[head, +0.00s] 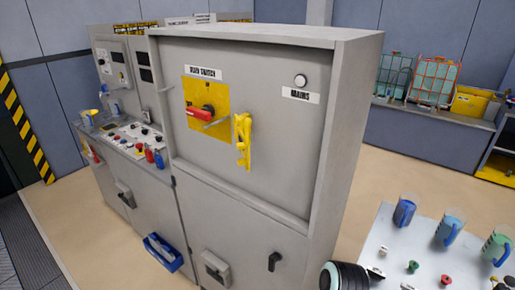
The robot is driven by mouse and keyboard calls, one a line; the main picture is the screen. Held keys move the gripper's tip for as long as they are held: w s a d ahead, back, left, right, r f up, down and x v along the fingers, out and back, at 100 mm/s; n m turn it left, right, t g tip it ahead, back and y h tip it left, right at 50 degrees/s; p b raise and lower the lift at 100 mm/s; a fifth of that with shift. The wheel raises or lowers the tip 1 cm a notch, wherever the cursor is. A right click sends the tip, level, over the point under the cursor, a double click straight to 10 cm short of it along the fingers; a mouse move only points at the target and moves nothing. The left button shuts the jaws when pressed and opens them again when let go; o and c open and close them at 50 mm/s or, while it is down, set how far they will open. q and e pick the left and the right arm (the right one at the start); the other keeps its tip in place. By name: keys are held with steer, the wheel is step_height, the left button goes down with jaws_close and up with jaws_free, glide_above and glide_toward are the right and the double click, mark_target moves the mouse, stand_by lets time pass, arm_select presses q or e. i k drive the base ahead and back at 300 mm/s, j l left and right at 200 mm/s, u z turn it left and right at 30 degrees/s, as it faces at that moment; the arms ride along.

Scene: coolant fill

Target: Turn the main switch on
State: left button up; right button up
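The main switch (201,113) is a red handle on a yellow plate (221,93) on the grey cabinet's upper front panel. Its handle lies roughly horizontal, with a thin grey piece at its lower right. A "MAIN SWITCH" label (203,72) sits above the plate. To the right, a yellow item (243,141) hangs on the panel; I cannot tell exactly what it is. A pale round lamp (301,80) sits above the "MAINS" label (301,96) and looks unlit. Neither gripper shows in the head view.
A control desk (125,135) with buttons, bottles and jugs adjoins the cabinet on the left. A blue bin (163,252) hangs on the lower front. A white table (395,235) with several jugs stands at bottom right. Open floor lies between it and the back bench.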

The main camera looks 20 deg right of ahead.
mark_target(205, 114)
steer(key=k+l+u, duration=0.15)
steer(key=l, duration=0.2)
steer(key=k+l+u, duration=0.15)
steer(key=l, duration=0.2)
steer(key=k+l+u, duration=0.15)
steer(key=l, duration=0.15)
steer(key=l+u, duration=0.15)
steer(key=l, duration=0.75)
steer(key=k, duration=0.5)
steer(key=z, duration=1.35)
steer(key=i+j, duration=0.1)
steer(key=j, duration=0.35)
steer(key=i+j, duration=0.1)
steer(key=j, duration=0.35)
steer(key=i+j, duration=0.15)
steer(key=j, duration=0.3)
steer(key=i+j, duration=0.1)
steer(key=j, duration=0.35)
steer(key=i+j, duration=0.1)
steer(key=j, duration=0.35)
steer(key=i+j, duration=0.1)
steer(key=j, duration=0.35)
steer(key=i+j+z, duration=0.1)
steer(key=j, duration=0.35)
